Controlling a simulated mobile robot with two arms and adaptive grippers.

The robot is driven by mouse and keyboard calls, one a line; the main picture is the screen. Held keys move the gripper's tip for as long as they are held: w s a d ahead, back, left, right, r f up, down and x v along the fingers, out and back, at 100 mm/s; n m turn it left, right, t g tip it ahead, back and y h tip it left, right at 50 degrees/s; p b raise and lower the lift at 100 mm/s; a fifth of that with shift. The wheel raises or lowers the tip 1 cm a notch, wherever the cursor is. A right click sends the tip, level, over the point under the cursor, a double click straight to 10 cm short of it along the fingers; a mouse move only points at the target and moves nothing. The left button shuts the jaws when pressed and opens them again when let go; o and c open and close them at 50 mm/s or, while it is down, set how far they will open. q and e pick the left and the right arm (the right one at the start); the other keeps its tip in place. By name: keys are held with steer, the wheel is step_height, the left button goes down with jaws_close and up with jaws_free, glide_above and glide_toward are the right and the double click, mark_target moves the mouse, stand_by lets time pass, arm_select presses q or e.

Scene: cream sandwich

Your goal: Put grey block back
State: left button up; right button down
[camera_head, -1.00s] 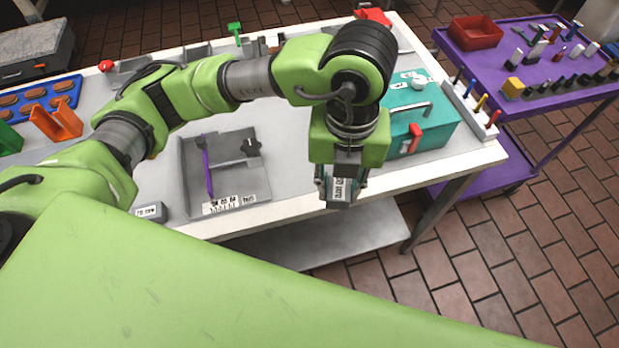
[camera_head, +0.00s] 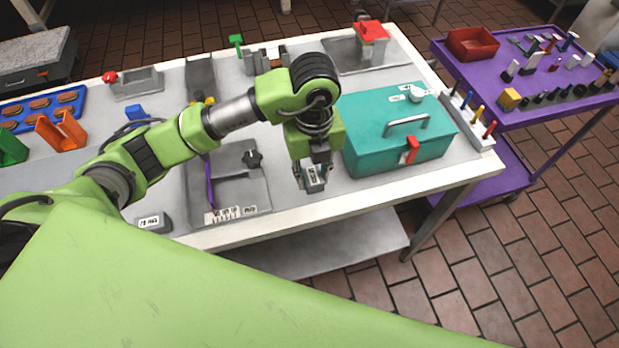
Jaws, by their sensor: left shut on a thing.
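My left gripper (camera_head: 311,176) is shut on a grey block (camera_head: 315,181) with a white label on its face. The gripper points down and holds the block over the front part of the white table (camera_head: 290,205), between the grey tray and the teal box. I cannot tell whether the block touches the table. Another grey block (camera_head: 153,223) with a white printed label sits near the table's front edge, left of the tray. My right gripper is not in view.
The grey tray (camera_head: 240,195) holds a purple tool and a dark knob. A teal box (camera_head: 370,150) with a handle and red latch stands right of my left gripper. A rack of coloured pens (camera_head: 475,125) lies beyond it. A purple cart (camera_head: 500,90) stands at the right.

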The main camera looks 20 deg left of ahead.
mark_target(309, 183)
arm_select(q)
steer(key=shift+w+a+f, duration=0.3)
steer(key=shift+f, duration=0.25)
steer(key=f, duration=0.1)
steer(key=f+p, duration=0.2)
steer(key=shift+w+a, duration=0.25)
steer(key=shift+a, duration=0.05)
steer(key=shift+f, duration=0.45)
steer(key=shift+f, duration=0.15)
steer(key=o, duration=1.1)
